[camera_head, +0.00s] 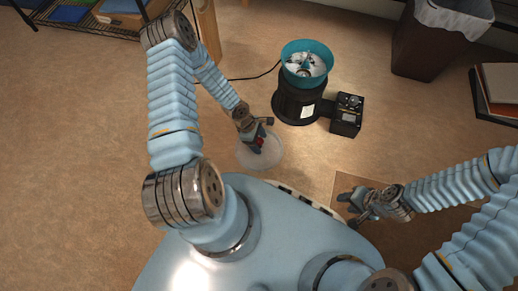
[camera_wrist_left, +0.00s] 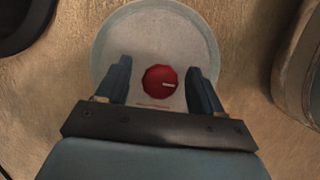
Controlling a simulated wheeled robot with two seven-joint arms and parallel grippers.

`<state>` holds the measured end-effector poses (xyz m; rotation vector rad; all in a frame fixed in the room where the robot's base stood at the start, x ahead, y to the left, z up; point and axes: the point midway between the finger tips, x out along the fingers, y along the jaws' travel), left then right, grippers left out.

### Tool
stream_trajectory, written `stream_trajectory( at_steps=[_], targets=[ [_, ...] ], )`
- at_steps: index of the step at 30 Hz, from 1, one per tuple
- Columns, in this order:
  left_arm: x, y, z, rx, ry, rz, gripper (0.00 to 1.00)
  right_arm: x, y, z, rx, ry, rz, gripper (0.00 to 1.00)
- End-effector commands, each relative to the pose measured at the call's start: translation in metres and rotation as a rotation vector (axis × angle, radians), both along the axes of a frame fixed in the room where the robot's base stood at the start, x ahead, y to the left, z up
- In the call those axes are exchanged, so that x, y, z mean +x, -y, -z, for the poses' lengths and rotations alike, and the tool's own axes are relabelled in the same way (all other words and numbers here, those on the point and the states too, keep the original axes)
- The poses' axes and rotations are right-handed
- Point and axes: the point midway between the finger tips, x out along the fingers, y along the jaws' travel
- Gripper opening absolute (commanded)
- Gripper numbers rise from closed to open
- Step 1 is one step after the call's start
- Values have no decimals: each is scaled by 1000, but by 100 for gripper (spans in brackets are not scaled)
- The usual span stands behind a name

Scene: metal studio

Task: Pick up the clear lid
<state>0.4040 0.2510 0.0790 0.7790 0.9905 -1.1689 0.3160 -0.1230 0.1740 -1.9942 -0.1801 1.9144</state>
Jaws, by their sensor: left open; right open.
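The clear lid (camera_head: 270,158) is a round, pale, see-through disc with a red knob at its middle, and it lies on the brown floor in front of my base. My left gripper (camera_head: 262,141) is over the lid and hides part of it. In the left wrist view the lid (camera_wrist_left: 155,28) fills the upper middle, and its red knob (camera_wrist_left: 160,81) sits between the two open fingers of my left gripper (camera_wrist_left: 160,85), with a gap on both sides. My right gripper (camera_head: 350,204) is open and empty off to the right, away from the lid.
A black machine (camera_head: 297,106) with a teal bowl (camera_head: 287,62) on top stands just behind the lid, with a black control box (camera_head: 346,115) beside it. A dark bin (camera_head: 424,52) stands at the back right. The floor left of the lid is clear.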

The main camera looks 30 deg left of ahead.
Motion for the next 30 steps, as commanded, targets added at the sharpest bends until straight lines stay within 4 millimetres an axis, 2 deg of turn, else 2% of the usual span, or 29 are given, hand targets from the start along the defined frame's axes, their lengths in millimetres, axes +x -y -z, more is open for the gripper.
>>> stream_trajectory(
  at_steps=[7, 20, 30],
  targets=[
    [1, 1, 2, 0, 1, 0, 67, 0, 0, 0, 0, 1, 0, 43],
    [0, 1, 2, 0, 1, 0, 1, 0, 0, 0, 0, 1, 0, 43],
    [0, 1, 1, -1, 2, 1, 0, 0, 0, 0, 0, 1, 0, 43]
  ],
)
